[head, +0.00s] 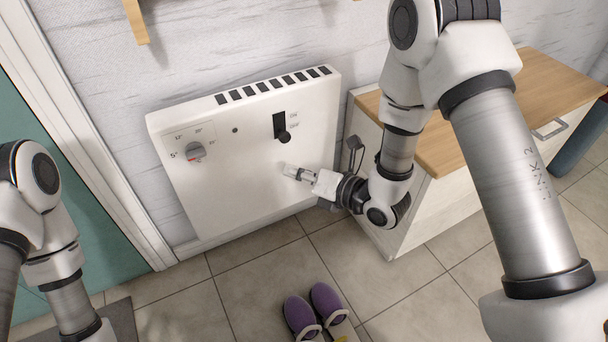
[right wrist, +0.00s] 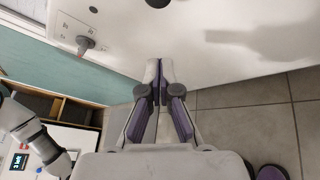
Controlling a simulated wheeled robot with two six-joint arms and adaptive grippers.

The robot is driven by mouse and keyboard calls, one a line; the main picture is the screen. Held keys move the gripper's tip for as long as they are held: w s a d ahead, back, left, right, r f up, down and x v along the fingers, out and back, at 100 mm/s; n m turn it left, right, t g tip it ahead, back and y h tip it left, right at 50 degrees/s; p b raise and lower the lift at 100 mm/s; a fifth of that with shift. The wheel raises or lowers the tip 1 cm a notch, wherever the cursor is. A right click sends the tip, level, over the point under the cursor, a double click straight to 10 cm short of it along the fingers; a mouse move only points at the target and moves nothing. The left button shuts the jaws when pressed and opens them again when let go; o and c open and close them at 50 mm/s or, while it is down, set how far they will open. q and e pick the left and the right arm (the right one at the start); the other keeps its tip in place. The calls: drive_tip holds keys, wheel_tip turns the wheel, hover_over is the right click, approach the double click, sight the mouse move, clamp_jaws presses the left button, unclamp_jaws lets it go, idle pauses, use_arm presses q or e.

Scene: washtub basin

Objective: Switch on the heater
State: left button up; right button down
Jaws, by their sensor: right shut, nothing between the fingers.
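The white heater (head: 240,195) stands against the wall in the middle of the head view. Its dark switch (head: 281,126) with a round black knob is on the upper right of its front, beside small ON/OFF lettering; the knob sits at the lower end of the slot. A grey dial (head: 194,151) is at the upper left. My right gripper (head: 290,170) is shut and empty, in front of the heater below and slightly right of the switch. In the right wrist view its fingers (right wrist: 160,68) are together. My left gripper is out of the head view.
A white cabinet (head: 440,215) with a wooden top stands right of the heater, close to my right arm. Purple slippers (head: 316,308) lie on the tiled floor below. A teal door (head: 60,130) with white frame is at left.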

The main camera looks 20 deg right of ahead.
sight(265, 132)
drive_tip(key=b+x, duration=0.2)
drive_tip(key=x, duration=0.4)
drive_tip(key=d+r, duration=0.1)
drive_tip(key=d+r+b, duration=0.1)
drive_tip(key=shift+w+d+r+b, duration=0.25)
drive_tip(key=shift+w+d+b, duration=0.05)
drive_tip(key=shift+w, duration=0.1)
drive_tip(key=shift+d+r, duration=0.1)
drive_tip(key=shift+r, duration=0.05)
wheel_tip(265, 132, up, 4)
drive_tip(key=p, duration=0.2)
drive_tip(key=shift+p, duration=0.4)
drive_tip(key=shift+w, duration=0.1)
